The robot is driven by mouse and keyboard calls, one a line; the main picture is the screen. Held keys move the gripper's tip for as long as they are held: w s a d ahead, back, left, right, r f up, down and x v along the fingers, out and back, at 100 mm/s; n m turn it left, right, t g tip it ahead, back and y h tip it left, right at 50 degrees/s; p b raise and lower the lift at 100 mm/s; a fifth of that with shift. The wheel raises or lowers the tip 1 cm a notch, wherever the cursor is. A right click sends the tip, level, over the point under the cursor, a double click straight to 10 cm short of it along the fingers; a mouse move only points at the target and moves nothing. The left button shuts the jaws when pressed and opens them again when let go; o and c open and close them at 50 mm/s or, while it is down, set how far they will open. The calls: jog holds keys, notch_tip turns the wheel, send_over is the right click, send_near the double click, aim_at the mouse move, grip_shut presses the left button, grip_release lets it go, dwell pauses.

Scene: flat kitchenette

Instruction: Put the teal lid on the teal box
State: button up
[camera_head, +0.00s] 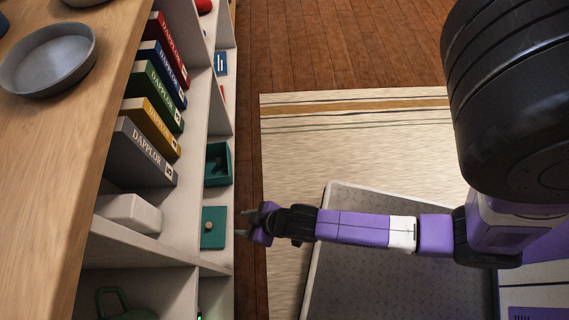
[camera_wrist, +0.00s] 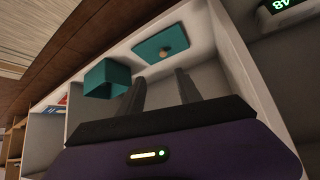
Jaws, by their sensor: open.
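The teal box (camera_head: 224,164) is open on top and stands on the white shelf, with something dark inside that I cannot make out. The teal lid (camera_head: 207,228) lies flat on the same shelf, apart from the box, with a small round tan knob in its middle. In the wrist view the lid (camera_wrist: 162,46) is ahead of the fingers and the box (camera_wrist: 107,78) is to its left. My gripper (camera_head: 246,223) is open and empty, just to the right of the shelf's edge, level with the lid. Its two fingers (camera_wrist: 160,90) point toward the shelf.
A grey bowl (camera_head: 48,60) stands on the wooden counter (camera_head: 62,140). A shelf divider is below the lid. A digital clock (camera_wrist: 284,5) shows at the wrist view's upper right.

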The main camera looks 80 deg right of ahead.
jog(key=s+r+t, duration=0.2)
jog(key=s+r, duration=0.2)
jog(key=r, duration=0.6)
jog(key=s+r+t, duration=0.2)
jog(key=s+r, duration=0.3)
jog(key=r, duration=0.6)
jog(key=s+r+t, duration=0.2)
jog(key=s+r, duration=0.2)
jog(key=r, duration=0.6)
notch_tip(320, 180, up, 29)
jog(key=p, duration=2.8)
jog(key=shift+a+n+p, duration=0.25)
jog(key=shift+n+p, duration=0.05)
jog(key=shift+p, duration=0.1)
jog(key=shift+o, duration=0.6)
jog(key=shift+w+r, duration=0.1)
jog(key=shift+r, duration=0.2)
jog(key=shift+f, duration=0.15)
